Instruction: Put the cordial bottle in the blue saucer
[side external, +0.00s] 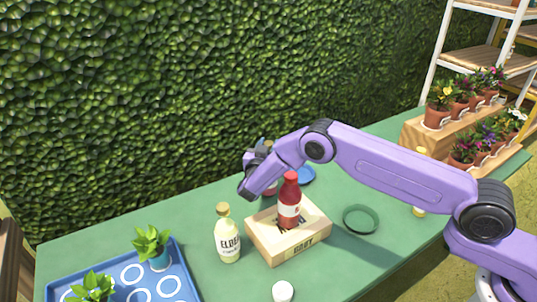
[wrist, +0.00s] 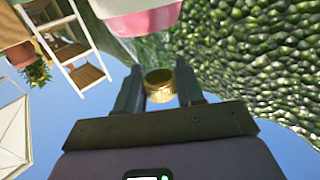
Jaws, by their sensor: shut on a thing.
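My gripper (wrist: 159,80) is shut on a bottle with a gold cap; the cap (wrist: 160,92) shows between the fingers in the wrist view. A pink body with a pale label (wrist: 145,18) shows above it there, cut off by the frame edge. In the side view a pinkish-red bottle part (side external: 269,190) shows just under my arm, mostly hidden; it appears to be the held bottle. The blue saucer (side external: 307,176) lies on the table just right of it, partly hidden by my arm. Whether the bottle touches the table is hidden.
A dark green ring-shaped dish (side external: 361,219) lies right. A blue tray (side external: 190,290) with potted plants is front left; a white round item (side external: 283,291) is at the front.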

